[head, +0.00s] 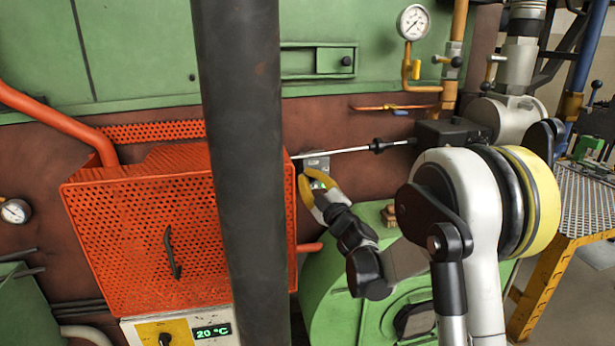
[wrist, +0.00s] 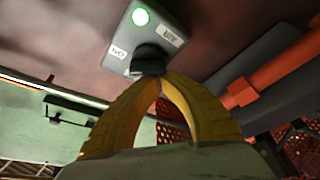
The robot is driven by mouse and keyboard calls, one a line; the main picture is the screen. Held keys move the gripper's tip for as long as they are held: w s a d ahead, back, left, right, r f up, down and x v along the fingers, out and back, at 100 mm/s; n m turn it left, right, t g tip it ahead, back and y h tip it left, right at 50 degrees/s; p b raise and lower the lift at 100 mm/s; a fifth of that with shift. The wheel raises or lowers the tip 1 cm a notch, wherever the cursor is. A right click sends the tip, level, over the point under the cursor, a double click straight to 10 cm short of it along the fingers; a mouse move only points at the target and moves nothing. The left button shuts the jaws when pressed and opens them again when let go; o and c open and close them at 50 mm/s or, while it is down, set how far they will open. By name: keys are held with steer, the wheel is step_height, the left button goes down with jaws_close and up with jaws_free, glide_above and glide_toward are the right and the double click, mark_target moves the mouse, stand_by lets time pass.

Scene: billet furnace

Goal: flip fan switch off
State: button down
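The fan switch is a grey box (wrist: 185,15) with a black knob (wrist: 150,57), a lit green lamp (wrist: 140,17), an "AIR" label and an "ON" label. In the head view the switch box (head: 316,162) sits on the brown wall, just right of the dark column. My gripper (head: 305,177) is in front of it, with yellow fingers. In the wrist view my gripper's fingertips (wrist: 159,80) come together right at the knob's near side. They look shut, touching or nearly touching the knob. I cannot tell whether the knob is between them.
A dark vertical column (head: 240,150) stands close in front. An orange perforated guard (head: 140,240) is left of the switch. A thin rod with a black handle (head: 378,146) passes just above my gripper. A green round housing (head: 335,290) lies below. A display (head: 212,331) reads 20 °C.

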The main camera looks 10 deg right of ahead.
steer(key=shift+f+n, duration=0.15)
steer(key=shift+n, duration=0.85)
steer(key=shift+f+n+g+y+p, duration=0.25)
steer(key=shift+n+g, duration=0.25)
steer(key=shift+n, duration=0.6)
steer(key=shift+f+n+g+y+p, duration=0.2)
steer(key=shift+n+g, duration=0.3)
steer(key=shift+n, duration=0.6)
steer(key=shift+f+n, duration=0.1)
steer(key=shift+n, duration=0.3)
steer(key=shift+f+n, duration=0.25)
steer(key=shift+n, duration=0.25)
steer(key=shift+f, duration=0.1)
steer(key=shift+s, duration=0.1)
